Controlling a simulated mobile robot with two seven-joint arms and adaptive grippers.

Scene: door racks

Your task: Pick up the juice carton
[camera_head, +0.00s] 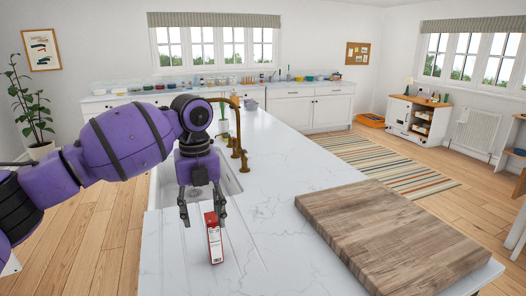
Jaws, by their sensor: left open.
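I cannot tell whether either finger touches the carton. My right gripper is not in view.
A thick wooden board (390,232) lies on the counter to the right. The sink (226,178) and a brass tap (238,140) are behind my gripper. Bare marble lies between the carton and the board.

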